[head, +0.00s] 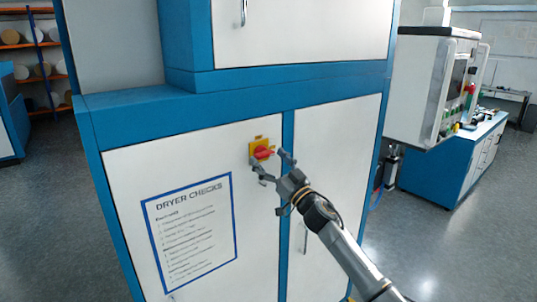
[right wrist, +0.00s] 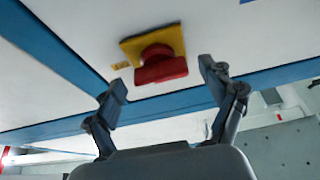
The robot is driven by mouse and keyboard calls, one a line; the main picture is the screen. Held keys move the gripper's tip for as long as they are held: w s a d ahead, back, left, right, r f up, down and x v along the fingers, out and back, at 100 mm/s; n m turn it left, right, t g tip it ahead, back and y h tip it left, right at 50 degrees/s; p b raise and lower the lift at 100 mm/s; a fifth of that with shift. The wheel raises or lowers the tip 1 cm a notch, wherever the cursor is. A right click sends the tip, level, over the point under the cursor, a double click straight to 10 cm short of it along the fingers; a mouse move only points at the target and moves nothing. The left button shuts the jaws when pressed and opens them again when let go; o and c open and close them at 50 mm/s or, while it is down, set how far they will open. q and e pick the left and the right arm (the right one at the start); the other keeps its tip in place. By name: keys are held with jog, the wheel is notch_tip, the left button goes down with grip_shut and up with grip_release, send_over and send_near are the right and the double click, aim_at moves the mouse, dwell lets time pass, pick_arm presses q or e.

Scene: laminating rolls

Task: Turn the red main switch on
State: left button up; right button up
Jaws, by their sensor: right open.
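The red main switch (head: 263,153) is a red knob on a yellow plate (head: 252,158), mounted on the white door of a blue-framed cabinet. In the right wrist view the red knob (right wrist: 160,66) sits in front of its yellow plate (right wrist: 172,36), ahead of the fingers. My right gripper (head: 272,165) is open, with its fingers just below and to the right of the knob. In the right wrist view my right gripper (right wrist: 166,90) has its fingertips spread to either side of the knob, and I see no contact. My left gripper is not in view.
A sheet titled "Dryer Checks" (head: 190,233) is on the same cabinet door (head: 125,165), left of and below the switch. A blue bench (head: 450,165) with a white machine (head: 425,90) stands at the right. Grey floor (head: 440,255) is open at the right.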

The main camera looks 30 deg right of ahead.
jog(key=shift+w+a, duration=0.1)
jog(key=shift+w, duration=0.1)
jog(key=c, duration=1.1)
jog(key=shift+c, duration=0.2)
